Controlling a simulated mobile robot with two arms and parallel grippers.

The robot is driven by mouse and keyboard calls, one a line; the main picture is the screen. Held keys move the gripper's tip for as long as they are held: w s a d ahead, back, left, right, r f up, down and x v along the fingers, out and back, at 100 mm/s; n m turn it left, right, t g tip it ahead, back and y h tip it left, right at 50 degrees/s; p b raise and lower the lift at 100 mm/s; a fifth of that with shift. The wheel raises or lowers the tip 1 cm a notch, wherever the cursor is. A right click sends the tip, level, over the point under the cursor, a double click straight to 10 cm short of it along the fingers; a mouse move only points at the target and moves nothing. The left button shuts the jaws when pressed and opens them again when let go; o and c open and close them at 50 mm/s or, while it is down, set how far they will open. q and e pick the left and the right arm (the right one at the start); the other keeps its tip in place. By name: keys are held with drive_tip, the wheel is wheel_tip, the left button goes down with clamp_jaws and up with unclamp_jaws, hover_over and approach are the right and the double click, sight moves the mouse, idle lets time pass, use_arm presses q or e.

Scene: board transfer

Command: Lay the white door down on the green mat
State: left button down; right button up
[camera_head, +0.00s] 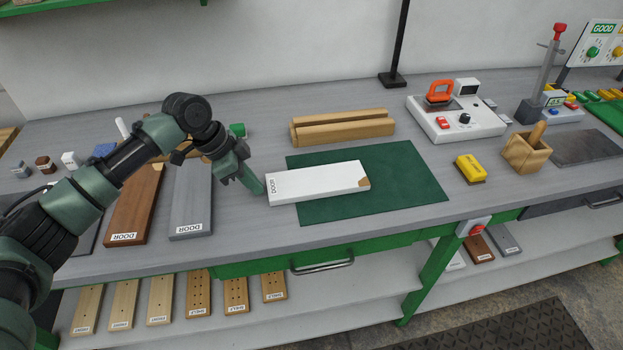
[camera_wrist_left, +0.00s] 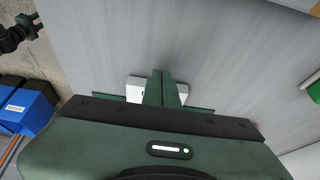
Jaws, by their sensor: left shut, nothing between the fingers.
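The white door (camera_head: 318,184) lies flat, mostly on the green mat (camera_head: 415,178), with its labelled left end past the mat's left edge. Its right end has a tan corner. My left gripper (camera_head: 262,189) is shut and empty, at the door's left end; I cannot tell whether it touches the door.
A brown door (camera_head: 132,212) and a grey door (camera_head: 191,195) lie left of the mat. Wooden bars (camera_head: 342,130) lie behind it. A yellow block (camera_head: 470,168), a wooden holder (camera_head: 526,154) and a white device (camera_head: 455,122) stand to the right. The mat's front strip is bare.

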sight(304, 182)
use_arm(q)
drive_tip(key=shift+w+d+f+p, duration=0.1)
drive_tip(key=shift+w+d+p, duration=0.1)
drive_tip(key=shift+d, duration=0.3)
drive_tip(key=shift+w+d+p, duration=0.1)
drive_tip(key=shift+d+p, duration=0.1)
drive_tip(key=shift+d, duration=0.25)
drive_tip(key=shift+w+d+p, duration=0.25)
drive_tip(key=shift+d, duration=0.65)
drive_tip(key=shift+w+d+p, duration=0.2)
drive_tip(key=shift+w+d, duration=0.05)
drive_tip(key=shift+d, duration=0.65)
drive_tip(key=shift+w+d, duration=0.25)
drive_tip(key=shift+d, duration=0.55)
drive_tip(key=shift+w+d, duration=0.2)
drive_tip(key=shift+d, duration=0.6)
drive_tip(key=shift+w+d, duration=0.25)
drive_tip(key=shift+d, duration=0.55)
drive_tip(key=shift+w+d, duration=0.2)
drive_tip(key=shift+d, duration=0.45)
drive_tip(key=shift+w+d, duration=0.2)
drive_tip(key=shift+d, duration=0.45)
drive_tip(key=shift+a+p, duration=0.1)
drive_tip(key=shift+p, duration=0.25)
